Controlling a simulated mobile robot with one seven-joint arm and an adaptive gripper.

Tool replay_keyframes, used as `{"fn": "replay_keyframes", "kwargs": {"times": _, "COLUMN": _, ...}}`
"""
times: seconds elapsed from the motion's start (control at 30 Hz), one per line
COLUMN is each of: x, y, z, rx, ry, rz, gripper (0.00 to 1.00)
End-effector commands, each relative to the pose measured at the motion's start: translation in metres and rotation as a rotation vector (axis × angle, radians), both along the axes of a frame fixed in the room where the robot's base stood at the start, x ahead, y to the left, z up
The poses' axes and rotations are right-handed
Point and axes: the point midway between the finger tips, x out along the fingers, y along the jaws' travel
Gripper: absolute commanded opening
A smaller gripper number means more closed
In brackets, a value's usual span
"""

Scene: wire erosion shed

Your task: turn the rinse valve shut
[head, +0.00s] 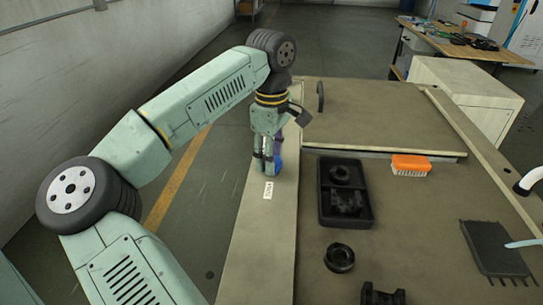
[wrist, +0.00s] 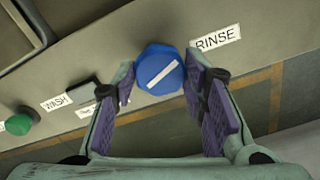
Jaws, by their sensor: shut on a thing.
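The rinse valve is a blue knob (wrist: 158,70) with a white line across its top, next to a RINSE label (wrist: 217,38) in the wrist view. The line runs slantwise, from lower left to upper right in that view. My gripper (wrist: 165,95) is shut on the knob, with one purple-padded finger on either side of it. In the head view my gripper (head: 267,165) points down at the bench's left ledge, and a sliver of the blue knob (head: 279,164) shows beside the fingers.
A green knob (wrist: 18,124) and a WASH label (wrist: 57,101) lie to the left in the wrist view. On the bench are a black tray (head: 325,219) with dark parts, an orange brush (head: 410,165) and a black ring (head: 339,258). Open floor lies left of the ledge.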

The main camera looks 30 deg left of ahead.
Motion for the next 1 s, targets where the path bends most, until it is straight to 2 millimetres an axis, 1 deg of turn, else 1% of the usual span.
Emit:
{"fn": "replay_keyframes", "kwargs": {"times": 0.2, "x": 0.0002, "y": 0.0, "z": -0.0004, "rx": 0.0, "ry": 0.0, "rz": -0.176, "gripper": 0.11}}
{"fn": "replay_keyframes", "kwargs": {"times": 0.5, "x": 0.0, "y": 0.0001, "z": -0.0002, "rx": 0.001, "ry": 0.001, "rz": -0.34, "gripper": 0.11}}
{"fn": "replay_keyframes", "kwargs": {"times": 0.73, "x": 0.0, "y": 0.0001, "z": -0.0002, "rx": 0.001, "ry": 0.001, "rz": -0.394, "gripper": 0.11}}
{"fn": "replay_keyframes", "kwargs": {"times": 1.0, "x": 0.0, "y": 0.0001, "z": -0.0002, "rx": 0.0, "ry": 0.001, "rz": -0.405, "gripper": 0.11}}
